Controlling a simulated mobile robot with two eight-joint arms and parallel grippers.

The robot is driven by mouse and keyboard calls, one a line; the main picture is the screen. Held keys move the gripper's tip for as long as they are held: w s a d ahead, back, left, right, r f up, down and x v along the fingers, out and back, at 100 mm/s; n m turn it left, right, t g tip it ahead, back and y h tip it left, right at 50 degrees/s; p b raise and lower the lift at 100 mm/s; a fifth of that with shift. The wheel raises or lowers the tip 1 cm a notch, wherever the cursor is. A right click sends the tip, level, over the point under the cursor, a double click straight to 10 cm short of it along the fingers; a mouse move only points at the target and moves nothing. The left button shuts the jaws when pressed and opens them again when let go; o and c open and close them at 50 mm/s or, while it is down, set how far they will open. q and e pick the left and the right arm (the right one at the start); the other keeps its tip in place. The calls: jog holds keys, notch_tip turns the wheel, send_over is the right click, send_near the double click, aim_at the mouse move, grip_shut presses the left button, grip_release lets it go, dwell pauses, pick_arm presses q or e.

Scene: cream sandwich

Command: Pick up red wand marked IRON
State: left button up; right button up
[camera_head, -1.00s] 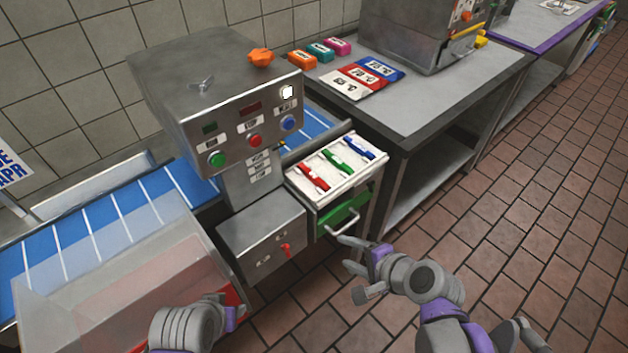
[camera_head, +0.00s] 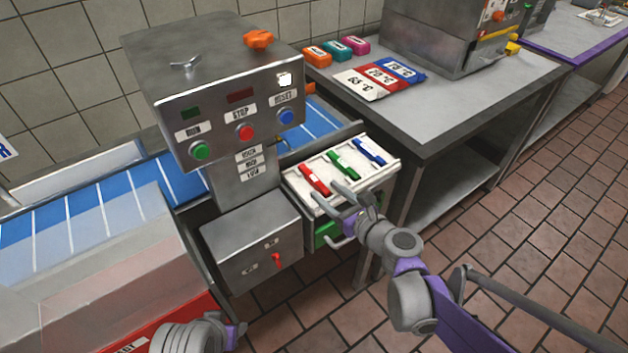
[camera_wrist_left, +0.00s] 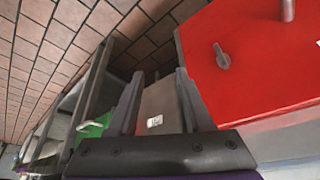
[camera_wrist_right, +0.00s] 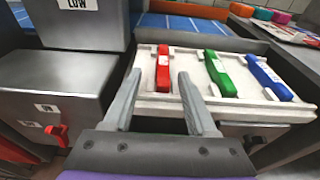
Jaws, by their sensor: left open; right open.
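The red wand has a small white label, too small to read. My right gripper (camera_head: 331,194) is open and empty at the drawer's front edge, close to the near end of the red wand. In the right wrist view the red wand (camera_wrist_right: 163,70) appears ahead, between the open fingers (camera_wrist_right: 161,78). My left gripper (camera_wrist_left: 158,75) is open, low by the red-and-grey cabinet, with its fingertips unclear in the head view.
A steel control machine (camera_head: 235,90) with buttons stands left of the drawer. A steel table (camera_head: 460,100) with coloured cards stands to the right. The tiled floor (camera_head: 540,240) at right is open.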

aim_at(319, 184)
jog(key=x, duration=0.4)
jog(key=shift+w+b, duration=0.3)
jog(key=shift+w, duration=0.15)
grip_shut()
